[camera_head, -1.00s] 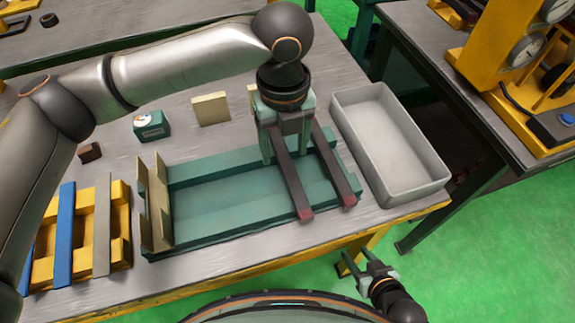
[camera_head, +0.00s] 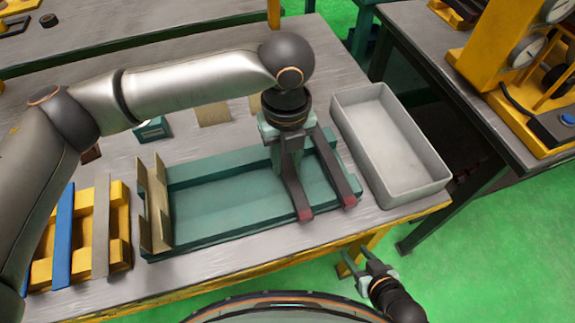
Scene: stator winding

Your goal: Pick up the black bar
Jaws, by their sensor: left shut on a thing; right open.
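Two black bars with red ends lie side by side across the right part of the green fixture (camera_head: 215,202). My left gripper (camera_head: 285,168) points down at the far part of the left black bar (camera_head: 297,195) and is shut on it. The fingers and wrist partly hide that bar's far end. I cannot tell whether the bar is raised off the fixture. The right black bar (camera_head: 340,180) lies just to its right, apart from the fingers. My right gripper (camera_head: 366,262) is open and empty, beyond the table's front edge above the green floor.
A grey open bin (camera_head: 388,188) stands right of the fixture, empty. A tan upright plate (camera_head: 158,205) stands at the fixture's left end. A yellow rack (camera_head: 120,225) with a blue strip (camera_head: 63,240) is further left. A small teal box (camera_head: 152,130) and tan blocks stand behind.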

